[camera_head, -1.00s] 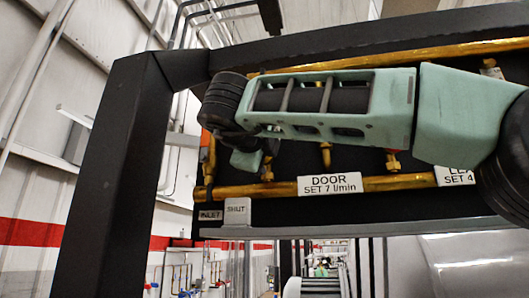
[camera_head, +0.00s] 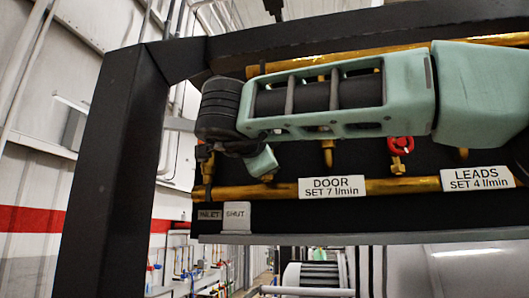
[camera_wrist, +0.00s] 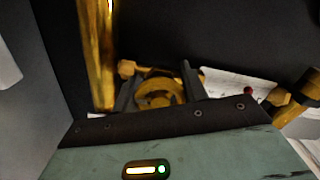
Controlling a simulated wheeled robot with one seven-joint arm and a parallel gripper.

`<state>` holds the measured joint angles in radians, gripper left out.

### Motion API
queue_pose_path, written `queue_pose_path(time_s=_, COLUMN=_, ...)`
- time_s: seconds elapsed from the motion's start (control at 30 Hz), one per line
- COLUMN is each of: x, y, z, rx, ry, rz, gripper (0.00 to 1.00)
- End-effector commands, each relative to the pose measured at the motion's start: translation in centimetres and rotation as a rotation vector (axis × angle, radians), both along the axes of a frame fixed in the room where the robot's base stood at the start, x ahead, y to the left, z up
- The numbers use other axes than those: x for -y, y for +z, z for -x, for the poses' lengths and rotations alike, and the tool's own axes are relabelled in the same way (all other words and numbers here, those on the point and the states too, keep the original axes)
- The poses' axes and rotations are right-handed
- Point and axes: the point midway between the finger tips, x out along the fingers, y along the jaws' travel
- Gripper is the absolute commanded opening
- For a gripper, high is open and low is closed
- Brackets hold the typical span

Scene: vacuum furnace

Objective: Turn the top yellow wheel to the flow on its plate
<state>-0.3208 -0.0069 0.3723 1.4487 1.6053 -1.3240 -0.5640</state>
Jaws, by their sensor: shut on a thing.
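In the wrist view a yellow wheel (camera_wrist: 157,97) sits between the two dark fingers of my gripper (camera_wrist: 160,84). The fingers are shut on it, one at each side. A white plate (camera_wrist: 226,85) shows partly behind the right finger; I cannot read it there. In the head view my arm and hand cover the wheel. There the hand is at the left end of the brass pipes, above the grey plate "INLET" (camera_head: 210,215) and the plate "SHUT" (camera_head: 237,212).
A lower brass pipe (camera_head: 270,190) carries the plates "DOOR SET 7 l/min" (camera_head: 332,187) and "LEADS SET 4 l/min" (camera_head: 477,178). A red wheel (camera_head: 401,145) stands above it. A black frame post (camera_head: 112,160) rises at left.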

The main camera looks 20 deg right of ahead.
Motion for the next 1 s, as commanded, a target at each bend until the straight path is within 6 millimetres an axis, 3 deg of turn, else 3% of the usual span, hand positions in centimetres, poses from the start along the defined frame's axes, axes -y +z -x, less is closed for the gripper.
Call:
queue_pose_path(time_s=0.6, x=-0.10, y=-0.19, z=-0.02, rx=-0.026, ry=0.002, rz=0.033, gripper=0.20)
queue_pose_path(time_s=0.63, x=-0.09, y=-0.19, z=-0.02, rx=-0.026, ry=0.002, rz=0.033, gripper=0.51)
queue_pose_path(time_s=0.7, x=-0.09, y=-0.18, z=-0.02, rx=-0.026, ry=0.002, rz=0.033, gripper=0.65)
queue_pose_path(time_s=1.0, x=-0.01, y=-0.03, z=-0.04, rx=-0.024, ry=0.000, rz=0.032, gripper=0.65)
